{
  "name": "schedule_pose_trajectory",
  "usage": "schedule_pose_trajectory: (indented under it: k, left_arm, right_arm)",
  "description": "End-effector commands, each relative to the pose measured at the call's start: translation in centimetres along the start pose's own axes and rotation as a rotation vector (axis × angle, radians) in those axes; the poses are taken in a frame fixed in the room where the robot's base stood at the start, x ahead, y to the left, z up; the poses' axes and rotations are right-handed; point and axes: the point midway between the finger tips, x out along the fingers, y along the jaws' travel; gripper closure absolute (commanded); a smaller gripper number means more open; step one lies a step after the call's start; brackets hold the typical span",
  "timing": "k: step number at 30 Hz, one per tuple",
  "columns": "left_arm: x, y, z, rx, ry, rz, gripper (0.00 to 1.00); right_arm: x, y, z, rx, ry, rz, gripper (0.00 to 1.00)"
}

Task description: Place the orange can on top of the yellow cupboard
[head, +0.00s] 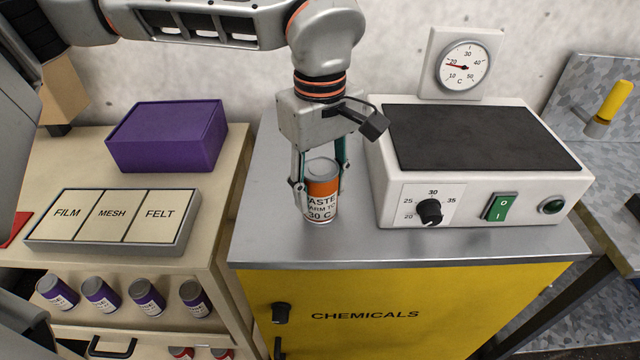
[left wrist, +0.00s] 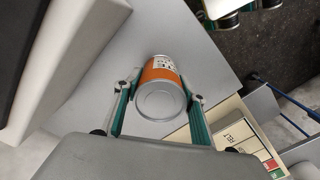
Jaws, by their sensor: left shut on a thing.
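The orange can (head: 321,196) has a white label and a grey lid. It is upright at the grey top (head: 400,246) of the yellow cupboard (head: 400,300), which is marked CHEMICALS. I cannot tell for sure whether its base touches that top. My left gripper (head: 320,188) points down from above and is shut on the can, one finger on each side. In the left wrist view the can (left wrist: 161,88) sits between the fingers (left wrist: 160,98), its lid towards the camera. My right gripper is not in view.
A white heating unit (head: 480,205) with a dark plate stands close right of the can. A gauge (head: 463,65) is behind it. Left, a bench holds a purple box (head: 166,136) and a FILM, MESH, FELT tray (head: 178,245). Purple cans (head: 100,294) lie below. The cupboard top's front left is clear.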

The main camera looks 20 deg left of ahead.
Motion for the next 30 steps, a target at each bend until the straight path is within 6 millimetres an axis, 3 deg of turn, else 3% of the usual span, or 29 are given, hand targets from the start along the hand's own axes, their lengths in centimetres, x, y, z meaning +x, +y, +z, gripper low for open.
schedule_pose_trajectory:
  k: [1,3,13,17,30]
  left_arm:
    - [0.2,0.0,0.0,0.0,0.0,-0.001,0.57]
    - [0.1,0.0,0.0,0.0,0.0,-0.001,0.43]
    - [0.0,0.0,0.0,0.0,0.0,-0.001,0.43]
    - [-0.9,0.0,0.0,-0.001,0.001,0.001,0.43]
    - [-9.3,0.1,0.0,-0.001,0.003,0.004,0.43]
  right_arm:
    - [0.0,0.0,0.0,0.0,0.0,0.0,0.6]
    - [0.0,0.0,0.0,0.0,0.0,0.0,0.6]
    - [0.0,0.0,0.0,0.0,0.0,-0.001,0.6]
    - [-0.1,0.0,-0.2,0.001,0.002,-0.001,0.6]
    - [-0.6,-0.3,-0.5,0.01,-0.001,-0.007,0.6]
